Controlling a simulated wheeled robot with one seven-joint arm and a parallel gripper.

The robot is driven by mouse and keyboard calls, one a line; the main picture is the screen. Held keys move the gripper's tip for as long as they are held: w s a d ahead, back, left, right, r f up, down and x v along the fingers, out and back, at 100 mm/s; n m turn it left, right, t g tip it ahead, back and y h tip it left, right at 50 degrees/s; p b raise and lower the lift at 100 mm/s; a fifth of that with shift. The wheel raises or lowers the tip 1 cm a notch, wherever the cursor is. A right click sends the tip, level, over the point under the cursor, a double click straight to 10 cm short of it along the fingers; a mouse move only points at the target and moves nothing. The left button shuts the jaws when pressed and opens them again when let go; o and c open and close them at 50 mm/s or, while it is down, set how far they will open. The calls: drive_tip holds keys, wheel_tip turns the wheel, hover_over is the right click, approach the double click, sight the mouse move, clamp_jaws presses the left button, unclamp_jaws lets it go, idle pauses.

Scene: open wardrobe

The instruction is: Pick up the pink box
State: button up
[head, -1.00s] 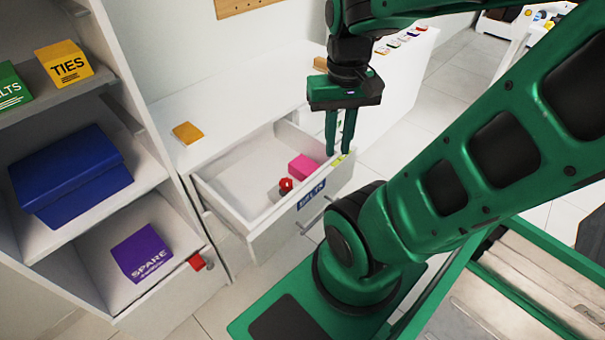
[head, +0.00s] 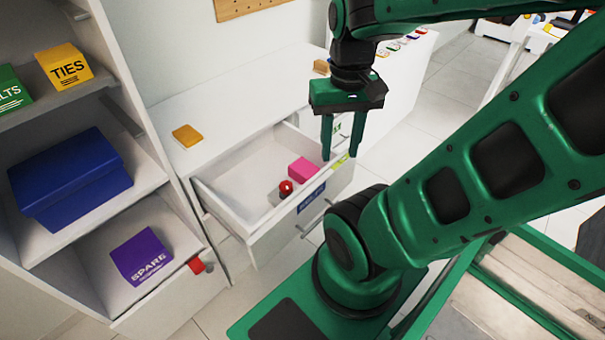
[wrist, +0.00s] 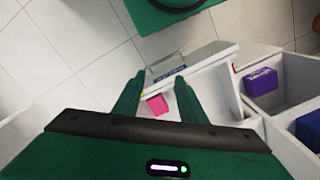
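The pink box (head: 303,170) lies in the open white drawer (head: 231,182), near its front right corner. In the wrist view the pink box (wrist: 157,105) shows between my fingers, farther off than they are. My gripper (head: 341,156) points down, in the air above and to the right of the box, over the drawer's right end in the head view. It is open and empty, with a clear gap between the two green fingers in the wrist view (wrist: 152,98). Nothing touches the box from my side.
A red round object (head: 286,187) sits beside the pink box in the drawer. A yellow block (head: 187,135) lies on the white top. Left are shelves with a blue box (head: 72,180), a purple box (head: 141,256) and a yellow TIES box (head: 64,66).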

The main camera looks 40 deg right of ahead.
drive_tip(key=o, duration=0.5)
drive_tip(key=shift+s+d+r, duration=0.1)
drive_tip(key=shift+r, duration=0.1)
drive_tip(key=o, duration=0.8)
drive_tip(key=shift+m, duration=0.9)
drive_tip(key=w, duration=0.1)
drive_tip(key=w+d+f, duration=0.1)
drive_tip(key=w, duration=0.1)
drive_tip(key=shift+w+d+f, duration=0.2)
drive_tip(key=shift+w+d, duration=0.1)
drive_tip(key=shift+w, duration=0.1)
drive_tip(key=shift+c, duration=0.2)
drive_tip(key=m, duration=0.9)
hover_over(304, 167)
wheel_tip(304, 167, down, 17)
drive_tip(key=shift+w+f, duration=0.15)
drive_tip(key=shift+f, duration=0.65)
drive_tip(key=shift+s+f, duration=0.2)
drive_tip(key=shift+f, duration=4.8)
